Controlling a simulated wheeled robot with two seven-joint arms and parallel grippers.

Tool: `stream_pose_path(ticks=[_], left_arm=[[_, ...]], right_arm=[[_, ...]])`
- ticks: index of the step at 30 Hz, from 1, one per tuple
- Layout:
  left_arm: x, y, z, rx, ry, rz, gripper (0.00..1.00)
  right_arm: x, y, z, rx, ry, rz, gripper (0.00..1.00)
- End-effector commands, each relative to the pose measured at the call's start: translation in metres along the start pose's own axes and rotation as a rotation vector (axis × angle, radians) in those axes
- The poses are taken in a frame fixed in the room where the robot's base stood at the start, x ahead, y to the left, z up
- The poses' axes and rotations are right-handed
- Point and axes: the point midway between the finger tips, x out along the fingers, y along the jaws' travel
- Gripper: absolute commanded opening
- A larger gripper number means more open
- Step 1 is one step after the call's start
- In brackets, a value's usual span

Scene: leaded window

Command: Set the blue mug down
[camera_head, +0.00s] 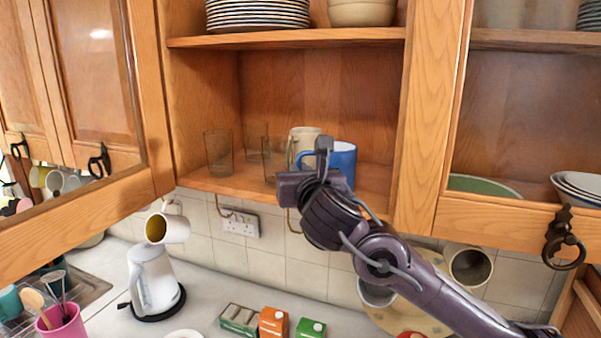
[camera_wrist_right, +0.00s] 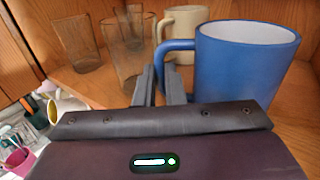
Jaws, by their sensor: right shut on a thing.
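The blue mug (camera_head: 343,160) is upright inside the open cupboard, over the lower shelf (camera_head: 222,184). In the right wrist view the mug (camera_wrist_right: 245,70) stands large at the right, with its handle towards the left and its pale inside showing. My right gripper (camera_head: 323,150) reaches in from the lower right. In the wrist view its fingers (camera_wrist_right: 160,84) are closed on the mug's handle. The mug's base is hidden behind the gripper, so I cannot tell whether it touches the shelf. My left gripper is not in view.
A cream mug (camera_head: 304,136) stands close behind the blue mug. Several clear glasses (camera_head: 218,153) stand to its left. The cupboard's upright post (camera_head: 428,120) is to the right. Plates (camera_head: 258,14) and bowls (camera_head: 362,12) sit on the shelf above. Mugs hang below the cupboard.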

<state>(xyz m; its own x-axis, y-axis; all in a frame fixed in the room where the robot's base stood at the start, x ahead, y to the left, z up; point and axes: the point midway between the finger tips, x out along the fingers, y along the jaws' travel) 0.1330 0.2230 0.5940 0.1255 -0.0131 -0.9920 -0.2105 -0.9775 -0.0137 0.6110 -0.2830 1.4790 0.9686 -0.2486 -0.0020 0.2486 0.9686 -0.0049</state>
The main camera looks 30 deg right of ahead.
Motion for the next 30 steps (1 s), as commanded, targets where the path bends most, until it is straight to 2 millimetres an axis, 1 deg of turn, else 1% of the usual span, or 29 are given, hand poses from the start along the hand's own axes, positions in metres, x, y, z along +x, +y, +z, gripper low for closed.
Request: stream_pose_path(ticks=[3, 7, 8, 9, 12, 13, 20, 24, 26, 29, 30], left_arm=[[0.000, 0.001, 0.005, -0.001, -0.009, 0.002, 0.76], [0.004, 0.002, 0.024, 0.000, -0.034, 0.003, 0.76], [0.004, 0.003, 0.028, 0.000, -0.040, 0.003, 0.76], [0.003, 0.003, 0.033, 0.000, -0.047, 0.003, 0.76], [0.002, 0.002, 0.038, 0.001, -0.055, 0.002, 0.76], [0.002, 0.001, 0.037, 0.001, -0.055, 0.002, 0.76], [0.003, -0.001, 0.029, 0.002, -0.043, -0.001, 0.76], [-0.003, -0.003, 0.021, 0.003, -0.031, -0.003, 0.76], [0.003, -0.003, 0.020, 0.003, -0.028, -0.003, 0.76], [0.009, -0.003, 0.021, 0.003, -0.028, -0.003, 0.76], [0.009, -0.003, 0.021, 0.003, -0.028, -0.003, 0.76]], right_arm=[[0.000, 0.000, 0.001, 0.001, -0.002, 0.000, 0.00], [0.000, 0.000, -0.003, 0.001, -0.002, 0.000, 0.00], [0.000, 0.000, -0.004, 0.001, 0.000, -0.001, 0.10], [0.000, 0.000, -0.003, 0.001, 0.000, -0.001, 0.16], [0.000, 0.000, -0.003, 0.001, 0.000, -0.001, 0.29], [0.000, 0.000, -0.003, 0.001, 0.000, -0.001, 0.31], [0.000, 0.000, -0.003, 0.001, 0.000, 0.000, 0.31], [-0.001, 0.000, 0.003, 0.001, 0.001, 0.000, 0.31], [-0.009, 0.000, -0.001, 0.002, 0.001, 0.002, 0.31], [-0.028, 0.000, -0.003, 0.001, -0.001, 0.002, 0.31], [-0.037, 0.001, -0.002, 0.002, 0.001, 0.004, 0.31]])
